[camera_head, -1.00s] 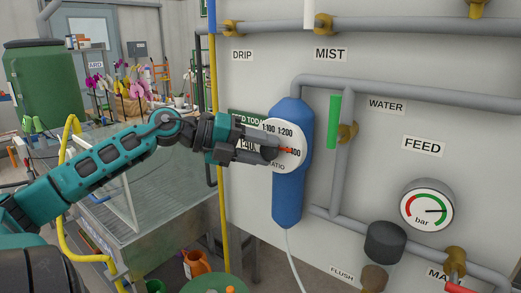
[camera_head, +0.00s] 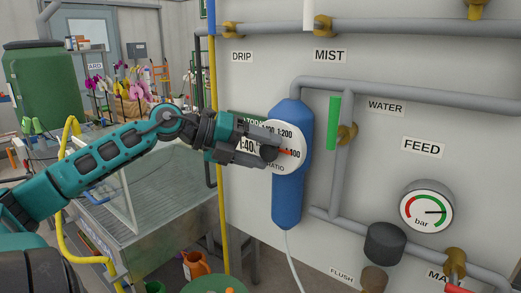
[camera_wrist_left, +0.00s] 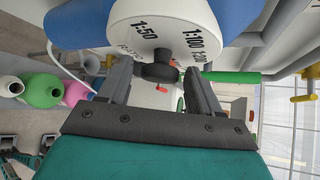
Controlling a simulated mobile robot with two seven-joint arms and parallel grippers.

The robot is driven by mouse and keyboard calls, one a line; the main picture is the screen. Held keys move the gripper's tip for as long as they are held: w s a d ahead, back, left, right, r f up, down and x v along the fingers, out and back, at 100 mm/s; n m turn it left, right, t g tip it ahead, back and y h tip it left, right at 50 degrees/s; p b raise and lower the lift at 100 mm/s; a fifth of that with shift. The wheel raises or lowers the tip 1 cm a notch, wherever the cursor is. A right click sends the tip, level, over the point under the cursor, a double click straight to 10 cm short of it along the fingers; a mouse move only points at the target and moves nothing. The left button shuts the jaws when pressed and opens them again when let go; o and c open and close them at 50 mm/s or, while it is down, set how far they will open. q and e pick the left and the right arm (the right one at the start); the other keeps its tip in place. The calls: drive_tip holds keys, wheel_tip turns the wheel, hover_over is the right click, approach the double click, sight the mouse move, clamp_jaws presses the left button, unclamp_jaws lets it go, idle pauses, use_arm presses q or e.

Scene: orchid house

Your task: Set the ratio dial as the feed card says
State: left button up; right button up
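The ratio dial (camera_head: 284,165) is a white round face on a blue feeder body (camera_head: 288,205), with a black knob (camera_head: 268,153) and a red pointer (camera_head: 285,152). The pointer points right, at a partly covered mark ending in 00. The wrist view shows 1:50, 1:100 and 1:200 on the dial (camera_wrist_left: 165,25). The green-headed feed card (camera_head: 247,146) is left of the dial, mostly behind my gripper; "1:40" shows, its end covered. My left gripper (camera_head: 275,147) is open, its fingers on either side of the knob (camera_wrist_left: 158,73) with gaps. My right gripper is out of view.
Grey pipes and a green valve handle (camera_head: 334,122) are right of the dial. A pressure gauge (camera_head: 427,206) is at lower right. A yellow pipe (camera_head: 223,230) runs upright beside the panel. A glass-sided bench (camera_head: 150,235) stands at left, below my arm.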

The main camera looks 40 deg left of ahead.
use_arm(q)
drive_tip(key=shift+o, duration=0.3)
drive_tip(key=v, duration=1.3)
drive_tip(key=shift+b, duration=0.35)
drive_tip(key=shift+d, duration=0.1)
drive_tip(key=w+d+f+n+t+y, duration=0.1)
drive_tip(key=d+f+n+t+y, duration=0.15)
drive_tip(key=f+n, duration=0.55)
drive_tip(key=w+d+f+n+t+y, duration=0.15)
drive_tip(key=d+f+n, duration=0.35)
drive_tip(key=f, duration=0.6)
drive_tip(key=w+d+f+n+t+y, duration=0.2)
drive_tip(key=f+n+t, duration=0.1)
drive_tip(key=f+n, duration=0.5)
drive_tip(key=s+d+f+n+g, duration=0.3)
drive_tip(key=s+d+f, duration=0.1)
drive_tip(key=d+f, duration=0.5)
drive_tip(key=s+d+f+n+g, duration=0.2)
drive_tip(key=s+d+f+g, duration=0.2)
drive_tip(key=d+f, duration=0.5)
drive_tip(key=shift+s+d+f+n+g, duration=0.35)
drive_tip(key=shift+s+d+n, duration=0.1)
drive_tip(key=shift+d, duration=0.2)
